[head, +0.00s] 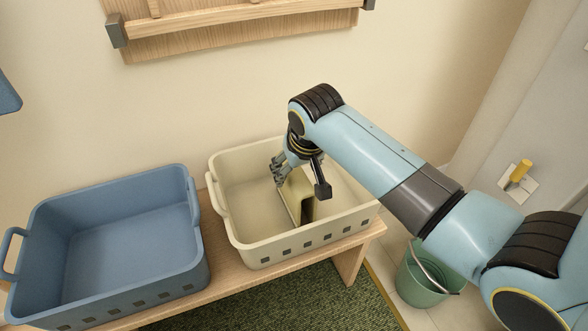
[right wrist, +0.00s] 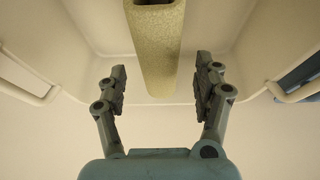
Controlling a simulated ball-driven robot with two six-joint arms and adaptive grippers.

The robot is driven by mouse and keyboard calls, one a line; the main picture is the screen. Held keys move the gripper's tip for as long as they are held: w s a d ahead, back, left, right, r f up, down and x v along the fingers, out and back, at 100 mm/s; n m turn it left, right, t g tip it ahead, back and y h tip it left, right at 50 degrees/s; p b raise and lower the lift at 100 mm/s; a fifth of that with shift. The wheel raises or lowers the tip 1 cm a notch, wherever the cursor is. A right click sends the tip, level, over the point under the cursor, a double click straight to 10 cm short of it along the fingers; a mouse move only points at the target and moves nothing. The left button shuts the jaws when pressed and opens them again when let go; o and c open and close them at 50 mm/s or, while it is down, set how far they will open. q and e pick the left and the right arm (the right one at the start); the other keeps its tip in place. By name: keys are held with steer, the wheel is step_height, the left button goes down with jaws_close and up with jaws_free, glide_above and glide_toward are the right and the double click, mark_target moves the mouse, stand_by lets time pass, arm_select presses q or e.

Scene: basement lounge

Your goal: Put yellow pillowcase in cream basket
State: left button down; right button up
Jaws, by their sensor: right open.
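The yellow pillowcase (head: 299,196) is a folded, dull yellow-olive piece standing inside the cream basket (head: 243,240) on the bench. It also shows in the right wrist view (right wrist: 155,50), ahead of my gripper and between the lines of its fingers. My right gripper (head: 279,172) is over the basket, at the pillowcase's back end, with its arm coming in from the right. In the right wrist view its two fingers (right wrist: 160,85) are spread apart with nothing held between them. Part of the pillowcase is hidden behind the gripper in the head view. My left gripper is not in view.
An empty blue basket (head: 184,240) stands on the wooden bench (head: 233,277) left of the cream one. A green bin (head: 418,283) stands on the floor at the right. A wooden rack (head: 240,25) is on the wall above. A green rug (head: 290,305) lies in front.

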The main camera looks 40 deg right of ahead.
steer(key=p+v, duration=0.1)
steer(key=v, duration=0.4)
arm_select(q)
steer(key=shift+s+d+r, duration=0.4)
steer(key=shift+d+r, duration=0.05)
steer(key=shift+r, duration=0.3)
arm_select(e)
steer(key=shift+f, duration=0.1)
